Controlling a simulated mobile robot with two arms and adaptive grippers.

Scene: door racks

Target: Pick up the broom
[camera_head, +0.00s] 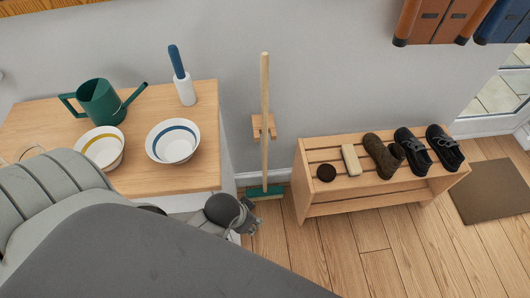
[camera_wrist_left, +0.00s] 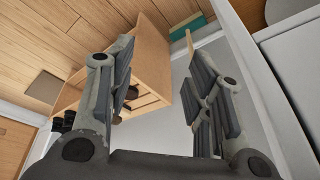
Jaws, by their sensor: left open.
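The broom (camera_head: 265,100) stands upright against the wall, with a pale wooden handle and a green head (camera_head: 264,192) on the floor. Its handle passes in front of a small wooden wall holder (camera_head: 257,127). My left gripper (camera_head: 248,214) is low, just in front of and slightly left of the broom head, apart from the handle. In the left wrist view my left gripper (camera_wrist_left: 160,55) is open and empty. There the broom's green head (camera_wrist_left: 197,24) shows beyond the right finger, which hides much of the handle. My right gripper is not in view.
A wooden cabinet (camera_head: 205,150) on the left holds a green watering can (camera_head: 100,102), two bowls and a blue-handled brush in a white holder. A wooden shoe rack (camera_head: 310,172) with shoes stands right of the broom. Open floor lies in front; a brown mat (camera_head: 490,190) is at right.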

